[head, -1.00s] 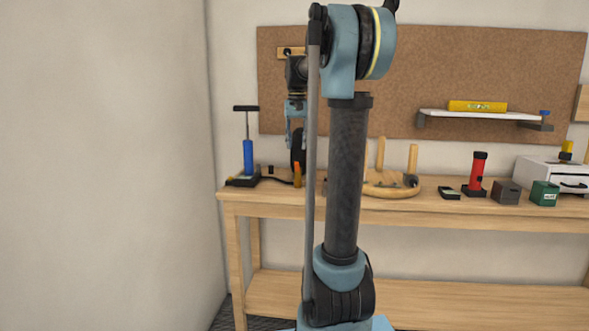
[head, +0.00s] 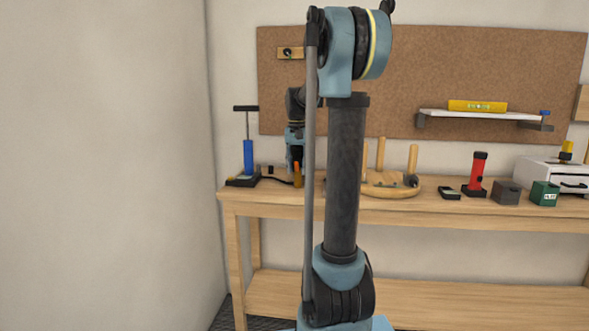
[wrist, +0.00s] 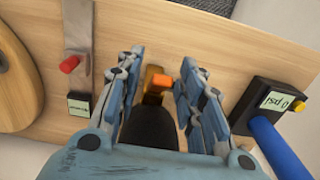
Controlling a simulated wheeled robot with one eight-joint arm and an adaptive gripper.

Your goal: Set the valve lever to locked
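My gripper (wrist: 158,95) is open, its blue fingers apart on both sides of an orange upright piece (wrist: 155,76) with a red-orange face. In the head view this orange piece (head: 298,176) stands on the bench just below my gripper (head: 296,165). A rounded black part (wrist: 150,128) lies between the fingers; I cannot tell whether it is held. I cannot tell for sure which piece is the valve lever.
A blue pump (head: 248,157) with a gauge reading 0 psi (wrist: 283,100) stands at the bench's left end. A round wooden tray with pegs (head: 392,190) is right of my arm. A red torch (head: 478,172) and small boxes stand farther right.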

